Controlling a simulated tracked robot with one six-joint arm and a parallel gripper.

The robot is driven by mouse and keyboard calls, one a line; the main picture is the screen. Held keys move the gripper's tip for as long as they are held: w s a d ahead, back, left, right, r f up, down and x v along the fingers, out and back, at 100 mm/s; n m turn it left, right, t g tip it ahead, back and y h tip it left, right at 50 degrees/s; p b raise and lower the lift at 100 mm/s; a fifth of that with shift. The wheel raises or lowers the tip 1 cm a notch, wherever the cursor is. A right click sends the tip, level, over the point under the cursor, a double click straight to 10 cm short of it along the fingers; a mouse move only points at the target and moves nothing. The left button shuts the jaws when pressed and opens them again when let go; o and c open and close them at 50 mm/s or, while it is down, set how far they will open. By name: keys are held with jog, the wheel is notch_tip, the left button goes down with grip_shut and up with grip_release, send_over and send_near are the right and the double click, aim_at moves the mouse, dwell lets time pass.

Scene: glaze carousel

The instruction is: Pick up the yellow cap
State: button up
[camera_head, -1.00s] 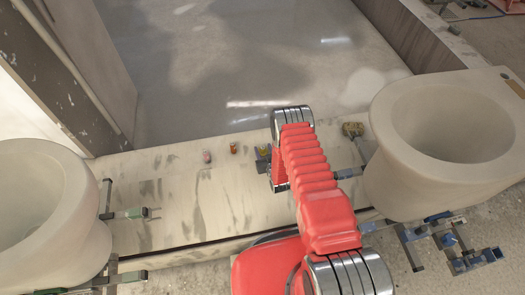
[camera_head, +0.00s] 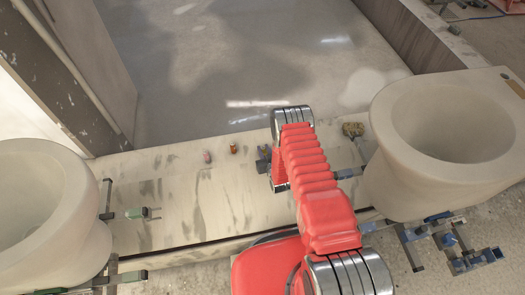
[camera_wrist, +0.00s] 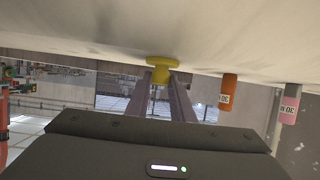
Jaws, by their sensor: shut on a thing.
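The yellow cap (camera_wrist: 162,62) shows in the wrist view, with a wide flat end and a narrower body. The wide end is against or very close to the pale surface (camera_wrist: 90,35), which fills the top of the picture. My gripper (camera_wrist: 163,82) is shut on the narrower body, one finger on each side. In the head view my red arm reaches over the pale ledge; I cannot make out the yellow cap or my fingertips there.
An orange labelled cylinder (camera_wrist: 228,92) and a pink labelled one (camera_wrist: 290,104) stand to the right in the wrist view. In the head view, large pale basins flank the ledge (camera_head: 200,205), left (camera_head: 45,215) and right (camera_head: 450,130).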

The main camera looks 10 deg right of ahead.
grip_shut()
jog(key=shift+r, duration=0.1)
notch_tip(320, 180, up, 10)
dwell(0.6)
dwell(0.4)
